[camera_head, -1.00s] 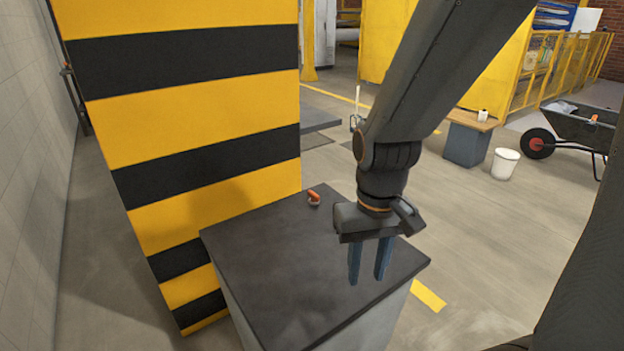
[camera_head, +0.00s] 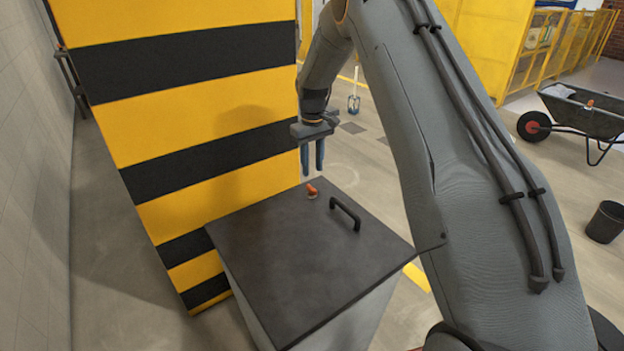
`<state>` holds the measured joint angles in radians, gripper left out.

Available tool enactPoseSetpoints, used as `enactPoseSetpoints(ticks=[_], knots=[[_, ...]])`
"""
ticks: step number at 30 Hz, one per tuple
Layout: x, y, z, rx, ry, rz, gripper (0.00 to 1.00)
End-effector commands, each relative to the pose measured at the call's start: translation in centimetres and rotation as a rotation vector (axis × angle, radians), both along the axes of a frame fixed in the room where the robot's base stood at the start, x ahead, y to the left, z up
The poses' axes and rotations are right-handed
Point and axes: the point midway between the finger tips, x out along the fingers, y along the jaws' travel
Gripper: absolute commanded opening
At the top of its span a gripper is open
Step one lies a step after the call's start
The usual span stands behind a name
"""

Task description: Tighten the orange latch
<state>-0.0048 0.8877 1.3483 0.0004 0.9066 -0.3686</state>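The orange latch (camera_head: 312,190) is a small orange piece on a pale round base, near the back edge of the dark lid (camera_head: 275,262) of a box. My gripper (camera_head: 312,172) points down just above and behind the latch, with its two blue fingers apart and nothing between them. The fingertips look close to the latch in the picture, but I cannot tell the exact gap in depth. The latch is in plain view.
A black handle (camera_head: 345,213) stands on the lid right of the latch. A yellow-and-black striped pillar (camera_head: 195,125) rises close on the left. A wheelbarrow (camera_head: 585,118) and a dark bucket (camera_head: 606,222) stand at the right. The floor behind the box is mostly clear.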

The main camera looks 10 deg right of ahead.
Motion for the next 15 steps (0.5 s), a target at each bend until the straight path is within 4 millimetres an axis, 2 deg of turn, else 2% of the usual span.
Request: enactPoseSetpoints(ticks=[3,8,15], knots=[[1.0,0.1,-0.5,0.0,0.001,0.016,0.31],[1.2,0.1,-1.8,-0.001,0.002,0.021,0.31],[1.1,0.1,-5.4,0.0,0.002,0.021,0.31]])
